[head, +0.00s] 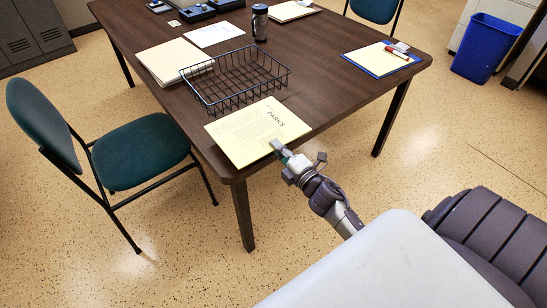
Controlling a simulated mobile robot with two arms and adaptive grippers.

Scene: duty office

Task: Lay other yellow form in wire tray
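A yellow form (240,137) with printed text and the word PARKS lies at the table's near edge, in front of the wire tray. The black wire tray (218,98) stands just behind it and looks empty. My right gripper (280,149) is at the form's near edge, with a fingertip over the paper. Whether it is closed on the paper is too small to tell. Another yellow sheet (376,58) lies on a blue clipboard at the table's right, with a red pen on it. My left gripper is not in view.
The brown table (325,87) has clear room between tray and clipboard. A paper stack (165,62) sits left of the tray, and a dark tumbler (260,22) stands behind it. A green chair (140,152) is at the left side. A blue bin (485,48) stands at the right.

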